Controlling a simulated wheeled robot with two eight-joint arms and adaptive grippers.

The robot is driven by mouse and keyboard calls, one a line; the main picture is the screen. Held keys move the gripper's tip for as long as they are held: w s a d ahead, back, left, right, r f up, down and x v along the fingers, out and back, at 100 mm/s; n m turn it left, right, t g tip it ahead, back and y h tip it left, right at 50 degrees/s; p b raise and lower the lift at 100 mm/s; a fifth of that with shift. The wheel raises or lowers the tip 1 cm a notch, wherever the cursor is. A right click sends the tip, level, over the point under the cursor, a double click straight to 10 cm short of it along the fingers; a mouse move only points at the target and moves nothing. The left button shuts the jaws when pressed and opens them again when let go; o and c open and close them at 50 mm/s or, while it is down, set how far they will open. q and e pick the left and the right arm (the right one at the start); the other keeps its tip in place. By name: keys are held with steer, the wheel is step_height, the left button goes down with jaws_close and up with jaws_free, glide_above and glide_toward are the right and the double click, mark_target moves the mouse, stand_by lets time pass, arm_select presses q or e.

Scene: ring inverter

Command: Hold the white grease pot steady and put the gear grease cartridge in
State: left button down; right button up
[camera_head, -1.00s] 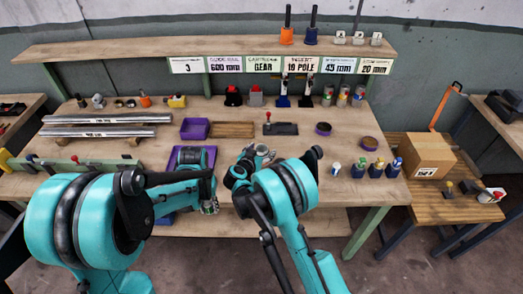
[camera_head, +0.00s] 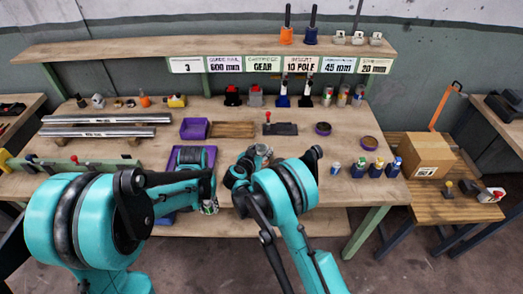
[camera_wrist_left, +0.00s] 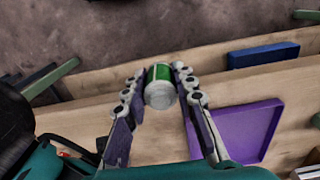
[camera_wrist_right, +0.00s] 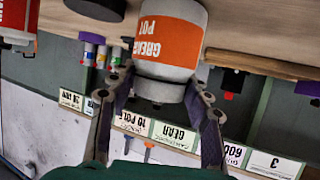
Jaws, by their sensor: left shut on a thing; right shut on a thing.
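A silver cartridge with a green band (camera_wrist_left: 159,86) sits between the fingers of my left gripper (camera_wrist_left: 158,82), which is shut on it. In the head view the cartridge (camera_head: 209,208) hangs at the table's front edge, below my left wrist. The white grease pot (camera_wrist_right: 168,62) has an orange label reading GREASE POT. My right gripper (camera_wrist_right: 158,92) is shut on its narrower grey end. In the head view the right gripper (camera_head: 257,156) is over the table's front middle, where the arm partly hides the pot. The cartridge and pot are apart.
A purple tray (camera_wrist_left: 262,120) lies near the left gripper, with a blue tray (camera_wrist_left: 265,55) beyond it. Several small pots (camera_head: 376,168) stand at the front right. A black block with a red knob (camera_head: 281,129) lies behind the right gripper. Steel rails (camera_head: 100,132) lie at left.

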stand_by(0.3)
arm_select(q)
steer(key=w+d+r, duration=0.3)
steer(key=w, duration=0.7)
steer(key=w+d+r, duration=0.3)
steer(key=w, duration=0.6)
steer(key=w+d+r+m, duration=0.1)
steer(key=w+d+r, duration=0.2)
steer(key=w+d, duration=0.4)
steer(key=d, duration=0.4)
steer(key=shift+w+d+r+m, duration=0.3)
steer(key=shift+w+d+m, duration=0.05)
steer(key=shift+d+m, duration=0.05)
step_height(320, 180, down, 6)
